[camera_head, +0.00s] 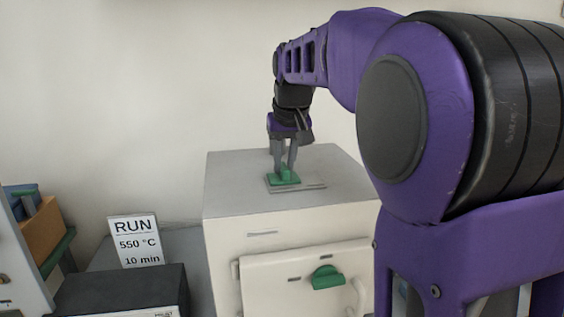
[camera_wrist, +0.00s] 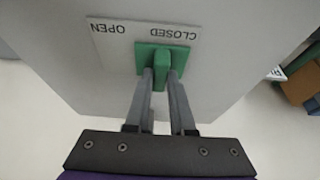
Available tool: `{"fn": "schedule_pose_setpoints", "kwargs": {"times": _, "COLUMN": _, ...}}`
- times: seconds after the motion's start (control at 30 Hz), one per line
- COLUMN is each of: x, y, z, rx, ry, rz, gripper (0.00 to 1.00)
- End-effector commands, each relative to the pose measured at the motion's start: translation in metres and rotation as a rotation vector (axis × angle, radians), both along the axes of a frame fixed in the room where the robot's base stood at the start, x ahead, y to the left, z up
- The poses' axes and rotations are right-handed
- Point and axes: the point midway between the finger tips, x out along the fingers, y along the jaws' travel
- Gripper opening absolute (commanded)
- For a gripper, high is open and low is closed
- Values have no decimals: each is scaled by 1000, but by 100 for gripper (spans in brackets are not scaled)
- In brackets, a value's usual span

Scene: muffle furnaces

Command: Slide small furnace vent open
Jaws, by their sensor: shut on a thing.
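The small furnace (camera_head: 290,238) is a white box with a grey top. Its vent is a green slider with a raised knob (camera_head: 286,175) on a light plate (camera_head: 312,187) on that top. In the wrist view the green slider (camera_wrist: 150,52) covers the plate's end by the word CLOSED, and the OPEN end of the plate (camera_wrist: 108,38) is bare. My gripper (camera_head: 284,168) points down from above. It is shut on the knob, with one finger on each side, as the wrist view also shows (camera_wrist: 162,75).
The furnace door has a green knob (camera_head: 327,277) and a pale handle. A sign (camera_head: 135,241) reading RUN, 550 °C, 10 min stands left of the furnace, behind a dark box (camera_head: 120,292). An orange-brown block (camera_head: 42,230) is at the far left. The furnace top around the vent is clear.

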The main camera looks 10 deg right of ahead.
Motion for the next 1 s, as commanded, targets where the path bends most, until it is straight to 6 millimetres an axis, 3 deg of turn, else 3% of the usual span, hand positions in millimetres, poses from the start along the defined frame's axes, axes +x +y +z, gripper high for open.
{"fn": "schedule_pose_setpoints", "kwargs": {"times": 0.27, "x": 0, "y": -48, "z": 2, "rx": -1, "ry": -1, "rz": -6, "gripper": 0}}
{"fn": "schedule_pose_setpoints", "kwargs": {"times": 0.6, "x": 0, "y": -54, "z": 1, "rx": -4, "ry": -3, "rz": -4, "gripper": 0}}
{"fn": "schedule_pose_setpoints", "kwargs": {"times": 0.63, "x": 0, "y": -54, "z": 1, "rx": -4, "ry": -3, "rz": -4, "gripper": 27}}
{"fn": "schedule_pose_setpoints", "kwargs": {"times": 0.77, "x": 0, "y": -53, "z": 1, "rx": -3, "ry": -2, "rz": -3, "gripper": 50}}
{"fn": "schedule_pose_setpoints", "kwargs": {"times": 1.0, "x": 0, "y": -52, "z": 0, "rx": -1, "ry": -1, "rz": -2, "gripper": 52}}
